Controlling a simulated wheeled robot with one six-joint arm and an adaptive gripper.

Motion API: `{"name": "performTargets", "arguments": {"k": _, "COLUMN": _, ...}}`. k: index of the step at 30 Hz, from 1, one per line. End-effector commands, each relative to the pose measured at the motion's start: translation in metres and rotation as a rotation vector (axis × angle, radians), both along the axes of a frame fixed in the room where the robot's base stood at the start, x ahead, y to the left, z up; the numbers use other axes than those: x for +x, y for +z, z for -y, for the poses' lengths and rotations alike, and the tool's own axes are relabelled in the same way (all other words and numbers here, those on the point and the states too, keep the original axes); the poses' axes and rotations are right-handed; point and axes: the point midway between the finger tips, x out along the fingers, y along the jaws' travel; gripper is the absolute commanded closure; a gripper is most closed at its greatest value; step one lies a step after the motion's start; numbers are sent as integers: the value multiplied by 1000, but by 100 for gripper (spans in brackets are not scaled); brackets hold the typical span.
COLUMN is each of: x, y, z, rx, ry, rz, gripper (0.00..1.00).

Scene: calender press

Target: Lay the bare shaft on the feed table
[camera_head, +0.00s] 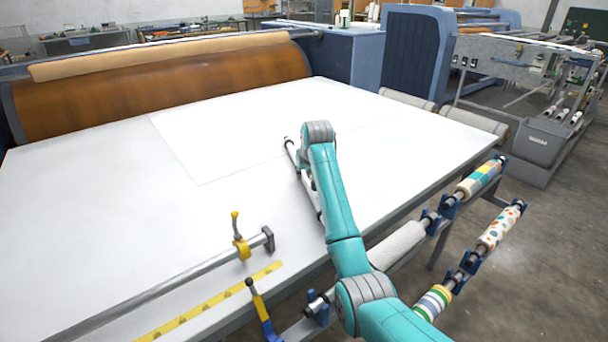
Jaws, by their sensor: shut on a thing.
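The bare shaft (291,150) is a thin grey rod with a dark end. It shows at the left of my teal arm, over the middle right of the feed table, running from the back toward the front edge. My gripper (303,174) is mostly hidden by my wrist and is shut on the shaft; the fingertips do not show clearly. The feed table (90,220) is a wide white surface. The shaft is at or just above it; I cannot tell whether it touches. Part of the shaft is hidden behind my arm.
A clamp bar (170,288) with a yellow-handled clamp lies at the table's front left, by a yellow strip (210,302). Rolls on blue holders, including a white roll (398,245) and a dotted roll (499,229), line the front right. A large brown roller (165,85) stands behind.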

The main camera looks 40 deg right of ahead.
Motion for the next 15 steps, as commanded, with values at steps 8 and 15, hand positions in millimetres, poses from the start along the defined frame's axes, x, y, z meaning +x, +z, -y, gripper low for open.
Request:
{"name": "performTargets", "arguments": {"k": 8, "x": 0, "y": -6, "z": 0, "rx": -1, "ry": 0, "rz": 2, "gripper": 100}}
{"name": "performTargets", "arguments": {"k": 15, "x": 0, "y": -8, "z": 0, "rx": 0, "ry": 0, "rz": 1, "gripper": 52}}
